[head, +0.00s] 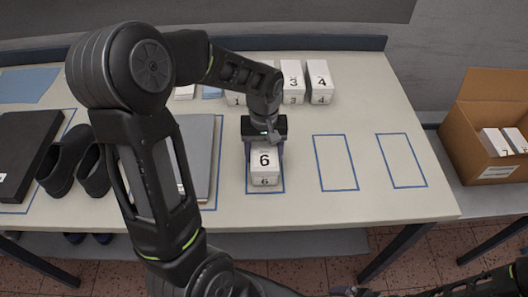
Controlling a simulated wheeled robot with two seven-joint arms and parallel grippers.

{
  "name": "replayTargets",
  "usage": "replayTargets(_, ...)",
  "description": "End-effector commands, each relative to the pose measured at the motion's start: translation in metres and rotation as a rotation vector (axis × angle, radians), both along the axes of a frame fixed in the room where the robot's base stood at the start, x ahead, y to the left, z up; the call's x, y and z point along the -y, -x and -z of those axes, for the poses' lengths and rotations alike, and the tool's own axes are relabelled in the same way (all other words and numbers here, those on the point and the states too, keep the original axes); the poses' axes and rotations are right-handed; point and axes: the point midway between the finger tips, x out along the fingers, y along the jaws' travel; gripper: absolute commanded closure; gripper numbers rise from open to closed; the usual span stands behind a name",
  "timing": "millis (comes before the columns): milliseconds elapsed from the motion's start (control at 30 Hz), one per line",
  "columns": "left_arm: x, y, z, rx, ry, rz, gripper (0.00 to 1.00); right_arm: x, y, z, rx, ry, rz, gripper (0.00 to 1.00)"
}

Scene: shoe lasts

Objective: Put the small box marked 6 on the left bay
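The small white box marked 6 (264,162) is inside the leftmost of three blue-outlined bays (280,190) on the table. It looks upright, with a 6 on its top and on its front face. My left gripper (265,145) is directly behind and over the box, with its dark fingers along the box's left and right sides. Whether the fingers press on it or stand slightly apart is not clear. Part of my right arm shows at the bottom right edge; its gripper (346,291) is barely in the frame and its state is unclear.
The middle bay (335,163) and right bay (401,160) are empty. White boxes marked 3 (292,82) and 4 (319,82) stand at the back. A grey folder-like slab (199,150), dark shoes (66,160) and a black box (25,150) are left. A cardboard carton (480,125) with white boxes is right.

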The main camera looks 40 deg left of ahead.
Motion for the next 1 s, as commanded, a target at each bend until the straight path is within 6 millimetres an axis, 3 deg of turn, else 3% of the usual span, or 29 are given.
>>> replayTargets(400, -0.0001, -0.0004, 0.0068, 0.001, 0.000, 0.000, 0.85, -0.0001, -0.0003, 0.0042, 0.001, -0.001, -0.001, 0.00)
replayTargets(433, 0.0000, -0.0003, 0.0053, 0.001, -0.001, 0.000, 0.34, -0.0001, -0.0002, 0.0026, 0.001, -0.001, -0.001, 0.00)
replayTargets(667, 0.0000, -0.0002, 0.0049, 0.001, -0.001, 0.000, 0.15, -0.0002, -0.0002, 0.0022, 0.001, -0.001, -0.001, 0.00)
replayTargets(1000, -0.0001, -0.0003, 0.0010, 0.001, 0.000, 0.000, 0.15, 0.0000, 0.0000, -0.0011, 0.000, 0.000, 0.000, 0.00)
